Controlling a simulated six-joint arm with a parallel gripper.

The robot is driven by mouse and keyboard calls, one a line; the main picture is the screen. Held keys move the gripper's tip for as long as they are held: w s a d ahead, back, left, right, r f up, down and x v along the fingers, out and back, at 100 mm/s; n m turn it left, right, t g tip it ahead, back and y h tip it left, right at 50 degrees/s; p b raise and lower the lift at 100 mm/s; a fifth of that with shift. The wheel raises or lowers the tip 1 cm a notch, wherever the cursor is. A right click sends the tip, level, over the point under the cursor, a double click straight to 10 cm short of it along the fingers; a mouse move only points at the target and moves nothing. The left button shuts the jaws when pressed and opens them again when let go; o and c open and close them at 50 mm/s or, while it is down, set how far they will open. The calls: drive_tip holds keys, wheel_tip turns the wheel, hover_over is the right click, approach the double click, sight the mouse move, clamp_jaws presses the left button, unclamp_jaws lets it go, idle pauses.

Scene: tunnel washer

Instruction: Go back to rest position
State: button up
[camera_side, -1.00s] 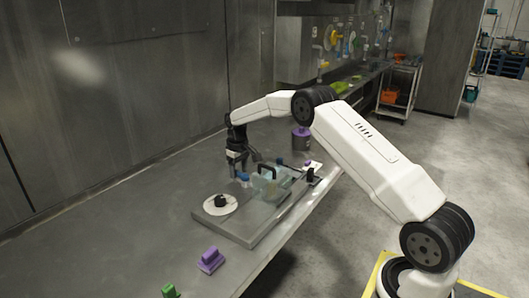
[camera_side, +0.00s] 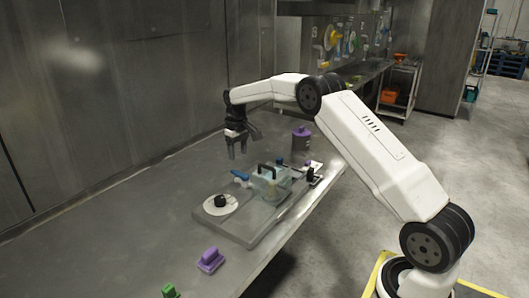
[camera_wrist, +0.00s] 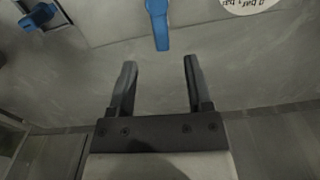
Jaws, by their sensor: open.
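My gripper (camera_side: 237,146) is open and empty, raised above the steel table behind the grey board. In the wrist view its two fingers (camera_wrist: 158,84) are apart with bare table between them. A blue-handled tool (camera_side: 241,175) lies beside the clear box, below my gripper; a blue handle (camera_wrist: 158,22) also shows at the top of the wrist view. The clear box (camera_side: 271,186) with a dark handle stands on the grey board (camera_side: 237,233).
A white disc (camera_side: 217,212) with a black knob lies on the board. A purple block (camera_side: 210,260) and a green piece (camera_side: 169,291) are at the front. A purple canister (camera_side: 301,145) stands behind. The left of the table (camera_side: 100,235) is clear.

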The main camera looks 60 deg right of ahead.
drive_tip(key=shift+r, duration=0.4)
drive_tip(key=shift+a, duration=0.15)
drive_tip(key=s+a+t, duration=0.1)
drive_tip(key=s+a, duration=1)
drive_tip(key=a, duration=0.2)
drive_tip(key=s+a+f, duration=0.1)
drive_tip(key=s+a, duration=0.2)
drive_tip(key=s, duration=0.6)
drive_tip(key=s+a+f+n+t, duration=0.1)
drive_tip(key=s+a, duration=0.3)
drive_tip(key=s, duration=0.5)
drive_tip(key=shift+s+f+t, duration=0.15)
drive_tip(key=shift+f+t, duration=0.15)
idle(2.9)
